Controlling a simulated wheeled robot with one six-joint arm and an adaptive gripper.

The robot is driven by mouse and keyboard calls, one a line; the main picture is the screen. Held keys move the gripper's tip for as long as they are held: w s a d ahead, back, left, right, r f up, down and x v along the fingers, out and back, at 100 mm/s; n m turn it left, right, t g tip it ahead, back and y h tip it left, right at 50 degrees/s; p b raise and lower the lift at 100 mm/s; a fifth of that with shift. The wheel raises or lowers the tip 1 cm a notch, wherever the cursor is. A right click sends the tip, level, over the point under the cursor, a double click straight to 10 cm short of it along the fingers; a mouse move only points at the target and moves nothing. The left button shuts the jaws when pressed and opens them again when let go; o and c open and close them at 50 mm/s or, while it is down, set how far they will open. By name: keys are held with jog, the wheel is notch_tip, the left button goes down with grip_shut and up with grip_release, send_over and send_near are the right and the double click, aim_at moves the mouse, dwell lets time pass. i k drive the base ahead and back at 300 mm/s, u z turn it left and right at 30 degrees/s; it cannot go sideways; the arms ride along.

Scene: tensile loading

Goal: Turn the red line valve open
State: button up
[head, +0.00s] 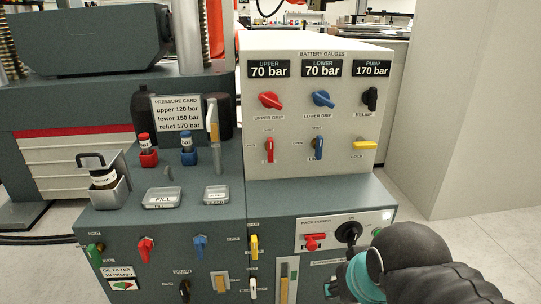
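On the front of the cream gauge box, a red lever valve (270,150) stands upright under the red UPPER GRIP knob (270,100). Small labels sit above, beside and below the lever; the top one seems to read SHUT, and the bottom one is hidden or too small to read. A matching blue lever (319,147) is to its right. My arm comes in at the lower right, dark with a teal band. My gripper (335,289) is low in the picture, mostly hidden and cut off, well below and right of the red lever. Its fingers cannot be made out.
The lower console carries another red handle (146,248), a blue handle (199,245), a yellow handle (254,246) and a black knob (348,232). Red and blue bottles (147,152) and a metal cup (105,185) stand on the left ledge. The floor at right is clear.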

aim_at(269, 145)
jog(key=z, duration=2.35)
jog(key=k, duration=1.25)
jog(key=u, duration=2.35)
